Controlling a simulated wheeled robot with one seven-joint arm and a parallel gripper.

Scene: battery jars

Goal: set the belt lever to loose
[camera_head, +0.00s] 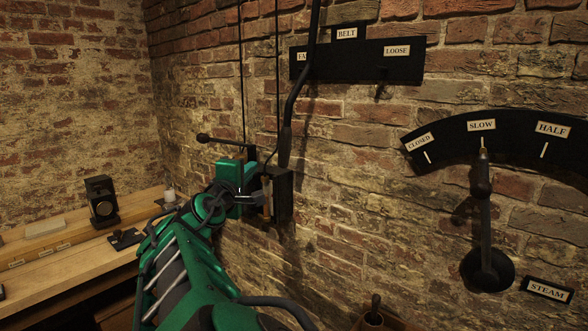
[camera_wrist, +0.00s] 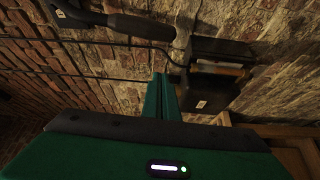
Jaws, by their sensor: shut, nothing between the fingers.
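The belt lever (camera_head: 299,85) is a long, bent black rod with a thick grip at its low end. It crosses the left part of the black BELT plate (camera_head: 355,62), partly covering the label that starts with "FA". The LOOSE label (camera_head: 397,50) is to the right, clear of the rod. My green gripper (camera_head: 250,172) is just left of and below the lever's grip, apart from it as far as I can tell. In the wrist view its fingers (camera_wrist: 161,82) are together and empty. A dark grip, probably the lever's, crosses the top of that view (camera_wrist: 140,25).
A black box (camera_head: 283,195) on the brick wall is close beside my gripper, with a thin black handle (camera_head: 218,140) and cords nearby. The steam lever (camera_head: 484,215) is at right, under SLOW. A wooden bench (camera_head: 60,268) is at left.

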